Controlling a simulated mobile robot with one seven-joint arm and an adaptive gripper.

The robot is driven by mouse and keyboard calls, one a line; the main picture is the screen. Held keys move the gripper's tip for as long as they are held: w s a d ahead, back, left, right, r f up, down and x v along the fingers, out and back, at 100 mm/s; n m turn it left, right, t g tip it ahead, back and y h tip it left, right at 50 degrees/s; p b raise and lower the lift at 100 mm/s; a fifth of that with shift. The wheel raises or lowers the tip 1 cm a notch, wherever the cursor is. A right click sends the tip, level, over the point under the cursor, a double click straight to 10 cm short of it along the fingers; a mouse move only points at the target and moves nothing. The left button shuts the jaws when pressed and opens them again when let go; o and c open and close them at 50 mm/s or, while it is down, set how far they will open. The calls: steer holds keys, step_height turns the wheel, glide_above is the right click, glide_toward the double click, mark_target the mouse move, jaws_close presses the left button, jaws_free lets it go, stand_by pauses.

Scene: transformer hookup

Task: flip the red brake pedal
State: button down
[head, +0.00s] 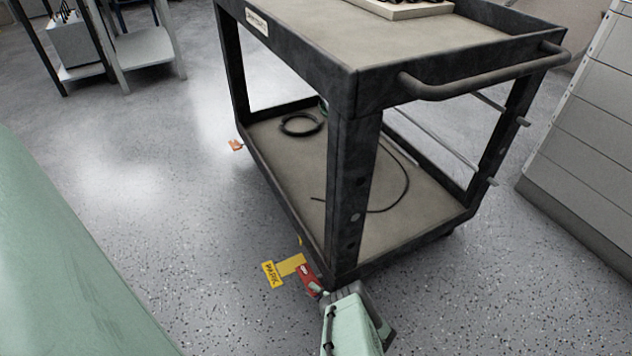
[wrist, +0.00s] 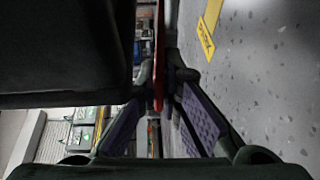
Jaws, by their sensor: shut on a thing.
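The red brake pedal (head: 308,279) sits low at the near corner of the dark cart (head: 345,190), close to the floor. My gripper (head: 318,290) is at the pedal, its fingers partly hidden in the head view. In the wrist view the pedal (wrist: 159,55) shows edge-on as a thin red strip between my fingertips (wrist: 160,85), and the fingers are shut on it. The pedal's pivot is hidden.
A yellow floor mark with a lettered label (head: 272,273) lies left of the pedal. An orange piece (head: 236,145) shows at the cart's far left corner. Cables (head: 300,124) lie on the lower shelf. A grey cabinet (head: 590,120) stands right. Floor left of the cart is clear.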

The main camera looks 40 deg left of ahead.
steer(key=shift+f+n+y+b, duration=0.3)
steer(key=shift+f+y+b, duration=0.45)
steer(key=shift+b, duration=0.4)
steer(key=shift+d+r+y+b, duration=0.1)
steer(key=shift+r+y+b, duration=0.1)
steer(key=shift+y+b, duration=0.2)
steer(key=c, duration=1.8)
jaws_free()
steer(key=shift+r, duration=0.1)
steer(key=shift+o, duration=0.2)
steer(key=d, duration=0.4)
steer(key=d+f, duration=0.1)
steer(key=d, duration=0.7)
steer(key=shift+f, duration=0.2)
steer(key=shift+a, duration=0.1)
